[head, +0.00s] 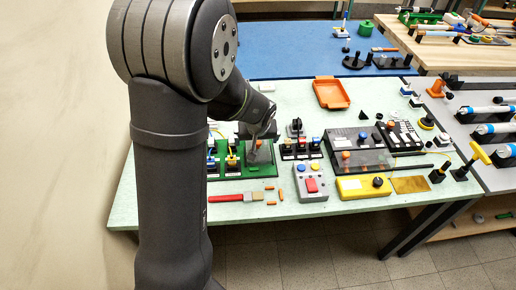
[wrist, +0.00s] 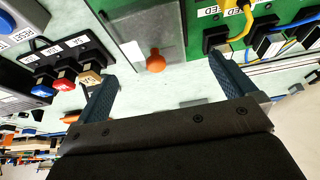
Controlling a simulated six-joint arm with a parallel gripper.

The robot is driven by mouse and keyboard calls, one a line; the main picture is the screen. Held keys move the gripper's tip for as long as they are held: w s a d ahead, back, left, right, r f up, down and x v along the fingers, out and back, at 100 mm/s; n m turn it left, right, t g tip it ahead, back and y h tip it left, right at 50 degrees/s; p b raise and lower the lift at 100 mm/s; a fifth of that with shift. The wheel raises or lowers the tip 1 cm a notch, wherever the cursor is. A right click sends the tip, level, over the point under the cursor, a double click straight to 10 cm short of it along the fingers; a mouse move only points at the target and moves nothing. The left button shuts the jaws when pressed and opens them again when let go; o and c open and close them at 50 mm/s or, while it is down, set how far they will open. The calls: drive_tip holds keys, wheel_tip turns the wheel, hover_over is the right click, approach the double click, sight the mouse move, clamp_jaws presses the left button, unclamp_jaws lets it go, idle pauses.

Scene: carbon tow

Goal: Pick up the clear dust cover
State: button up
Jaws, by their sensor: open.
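A see-through grey cover (wrist: 140,25) with an orange knob (wrist: 155,61) shows at the top middle of the wrist view. The knob lies between my two fingertips, apart from both. In the head view a greyish cover (head: 259,157) with an orange knob stands on the green board, under my gripper (head: 262,137). My gripper (wrist: 162,68) is open and empty. A second see-through cover (head: 372,161) with an orange knob lies over the front of the black panel. My arm hides part of the green board.
Switch blocks (head: 301,148) stand right of the green board, also close to one finger in the wrist view (wrist: 68,68). A yellow cable (wrist: 243,20) runs near the other finger. A grey button box (head: 311,183) and a red-handled brush (head: 236,197) lie in front.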

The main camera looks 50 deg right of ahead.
sight(258, 145)
drive_tip(key=shift+s+x, duration=0.2)
drive_tip(key=shift+x, duration=1.1)
drive_tip(key=shift+s+x, duration=0.2)
drive_tip(key=shift+x, duration=1.15)
drive_tip(key=shift+f, duration=0.1)
drive_tip(key=c, duration=1)
